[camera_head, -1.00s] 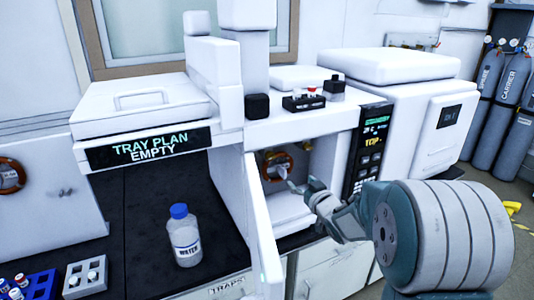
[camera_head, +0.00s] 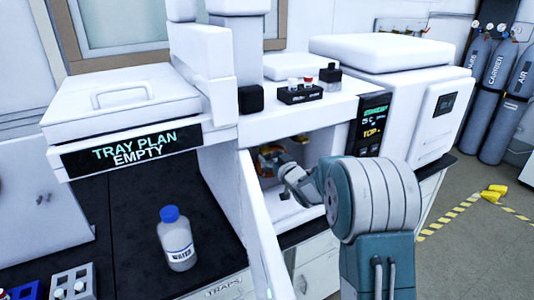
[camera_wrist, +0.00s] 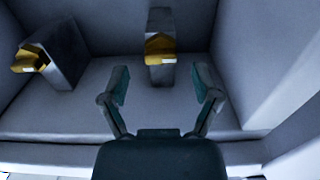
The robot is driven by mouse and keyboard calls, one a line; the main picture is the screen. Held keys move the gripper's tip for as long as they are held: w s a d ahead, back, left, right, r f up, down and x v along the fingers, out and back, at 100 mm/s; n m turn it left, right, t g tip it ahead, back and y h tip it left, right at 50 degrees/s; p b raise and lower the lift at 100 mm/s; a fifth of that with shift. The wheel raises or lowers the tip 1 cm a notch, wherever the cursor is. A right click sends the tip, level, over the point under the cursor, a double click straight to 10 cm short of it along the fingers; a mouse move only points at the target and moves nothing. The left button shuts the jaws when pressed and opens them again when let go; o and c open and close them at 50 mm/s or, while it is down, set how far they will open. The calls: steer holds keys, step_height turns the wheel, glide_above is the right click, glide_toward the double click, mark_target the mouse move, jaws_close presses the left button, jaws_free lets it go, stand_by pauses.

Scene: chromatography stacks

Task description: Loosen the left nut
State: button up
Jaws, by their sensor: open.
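In the wrist view two brass nuts sit on grey blocks inside the white compartment. The left nut (camera_wrist: 29,58) is on a tilted-looking block (camera_wrist: 62,52) at the far left. The other nut (camera_wrist: 160,47) is on an upright block (camera_wrist: 160,20) near the middle. My gripper (camera_wrist: 160,84) is open and empty, its fingers pointing toward the middle nut, one to each side of it in the picture and apart from it. The left nut lies outside and left of the fingers. In the head view my gripper (camera_head: 280,164) is inside the compartment and hides much of its inside.
The compartment's white walls (camera_wrist: 240,60) stand close on both sides. An open white door (camera_head: 258,225) is left of my arm, and a control panel (camera_head: 371,125) right of it. A water bottle (camera_head: 176,240) stands on the dark bench. Vials in a black holder (camera_head: 300,94) stand above.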

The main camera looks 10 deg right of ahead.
mark_target(265, 152)
steer(key=shift+x, duration=1.05)
steer(key=shift+w+a, duration=0.15)
steer(key=shift+w, duration=0.1)
steer(key=c, duration=1.1)
